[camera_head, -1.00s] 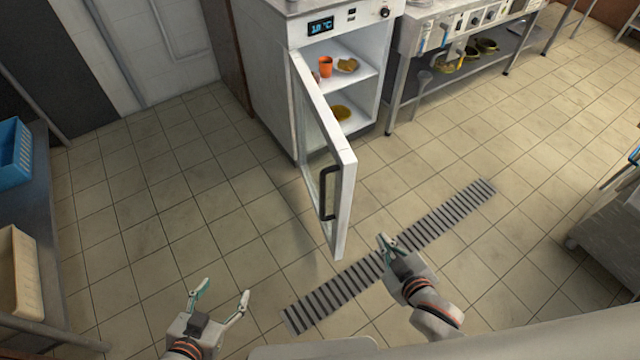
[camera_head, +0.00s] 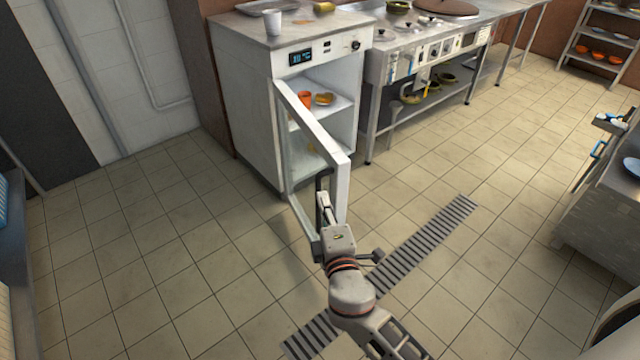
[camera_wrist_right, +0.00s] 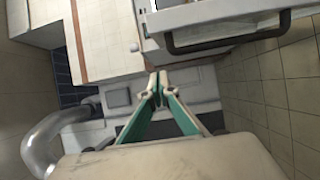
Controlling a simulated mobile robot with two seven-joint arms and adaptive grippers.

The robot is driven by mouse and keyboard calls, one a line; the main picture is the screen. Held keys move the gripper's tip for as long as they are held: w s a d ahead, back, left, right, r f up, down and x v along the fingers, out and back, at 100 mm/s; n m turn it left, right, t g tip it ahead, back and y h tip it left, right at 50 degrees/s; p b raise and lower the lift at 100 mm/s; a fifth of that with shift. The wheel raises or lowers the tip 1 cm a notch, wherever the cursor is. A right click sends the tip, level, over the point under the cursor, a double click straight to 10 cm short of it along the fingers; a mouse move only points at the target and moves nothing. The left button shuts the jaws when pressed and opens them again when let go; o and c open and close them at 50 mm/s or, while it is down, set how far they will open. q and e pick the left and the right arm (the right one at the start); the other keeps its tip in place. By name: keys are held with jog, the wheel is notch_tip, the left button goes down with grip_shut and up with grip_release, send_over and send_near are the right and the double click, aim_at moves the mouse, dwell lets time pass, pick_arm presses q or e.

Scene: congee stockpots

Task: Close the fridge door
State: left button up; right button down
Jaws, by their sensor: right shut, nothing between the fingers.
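The white fridge (camera_head: 236,95) stands at the back centre with its glass-panelled door (camera_head: 342,190) swung wide open towards me. Its dark handle shows clearly in the right wrist view (camera_wrist_right: 228,43), while in the head view my right gripper and the door partly hide it. My right gripper (camera_head: 324,200) is shut and empty, at the door's free edge near the handle. In the right wrist view its closed fingertips (camera_wrist_right: 158,88) are below and left of the handle, apart from it in the picture. Contact with the door cannot be told. My left gripper is out of view.
An orange cup (camera_head: 305,98) and food sit on the fridge shelf. A white cup (camera_head: 272,22) stands on top. A steel cooking counter (camera_head: 372,75) adjoins on the right. Floor left of the door is clear; a drain grate (camera_head: 440,232) lies to the right.

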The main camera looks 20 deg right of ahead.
aim_at(331, 170)
jog(key=w, duration=0.3)
jog(key=w+d, duration=0.1)
jog(key=w, duration=0.5)
jog(key=shift+w+d, duration=0.35)
jog(key=d, duration=0.3)
jog(key=shift+w+d+r, duration=0.1)
jog(key=shift+w+r, duration=0.05)
jog(key=shift+w, duration=0.1)
jog(key=shift+d, duration=0.4)
